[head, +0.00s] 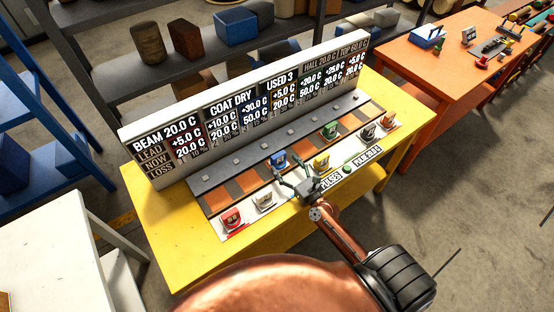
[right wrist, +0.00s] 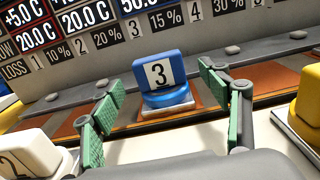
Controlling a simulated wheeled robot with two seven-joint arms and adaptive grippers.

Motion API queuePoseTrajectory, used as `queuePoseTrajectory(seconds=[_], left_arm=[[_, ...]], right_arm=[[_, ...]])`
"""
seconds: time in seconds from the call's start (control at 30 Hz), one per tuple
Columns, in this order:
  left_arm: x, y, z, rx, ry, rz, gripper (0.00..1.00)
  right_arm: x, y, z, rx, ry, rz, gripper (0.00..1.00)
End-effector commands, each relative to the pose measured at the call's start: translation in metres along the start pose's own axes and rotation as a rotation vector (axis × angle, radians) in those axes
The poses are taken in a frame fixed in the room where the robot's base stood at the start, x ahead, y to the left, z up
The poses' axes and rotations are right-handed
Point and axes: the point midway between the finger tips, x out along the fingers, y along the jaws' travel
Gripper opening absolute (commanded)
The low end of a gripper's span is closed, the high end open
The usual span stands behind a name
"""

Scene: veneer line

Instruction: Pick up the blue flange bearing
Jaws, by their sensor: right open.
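The blue flange bearing (head: 278,160) sits upright on the yellow bench, at the third position of the row. In the right wrist view the blue flange bearing (right wrist: 163,82) shows a white face with a black 3 and a pale base plate. My right gripper (head: 290,173) is open just in front of it. In the right wrist view the green-padded fingers of my right gripper (right wrist: 165,95) stand to the left and right of the bearing, with gaps on both sides. I cannot tell whether the fingertips reach past its front. My left gripper is not in view.
A white bearing (head: 263,200) and a red one (head: 231,217) stand to the left. A yellow bearing (head: 321,163) stands close on the right, a green one (head: 329,130) beyond. The display board (head: 250,100) rises behind the row.

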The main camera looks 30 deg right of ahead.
Motion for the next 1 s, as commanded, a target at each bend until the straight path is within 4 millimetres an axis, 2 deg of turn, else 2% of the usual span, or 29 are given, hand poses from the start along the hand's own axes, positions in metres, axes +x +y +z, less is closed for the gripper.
queuePoseTrajectory(seconds=[0.1,0.33,0.5,0.67,1.0], left_arm=[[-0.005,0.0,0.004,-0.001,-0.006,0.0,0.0],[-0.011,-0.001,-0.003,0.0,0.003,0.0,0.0],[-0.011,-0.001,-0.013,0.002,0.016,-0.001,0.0],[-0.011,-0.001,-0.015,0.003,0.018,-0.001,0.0],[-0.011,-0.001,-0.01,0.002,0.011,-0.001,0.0]], right_arm=[[0.014,0.001,0.003,0.001,-0.001,-0.002,0.7],[0.046,0.003,0.003,-0.001,0.0,0.001,0.7],[0.053,0.003,0.002,-0.001,0.002,0.002,0.7],[0.053,0.004,0.002,-0.001,0.001,0.003,0.69],[0.053,0.004,0.002,0.0,0.001,0.003,0.45]])
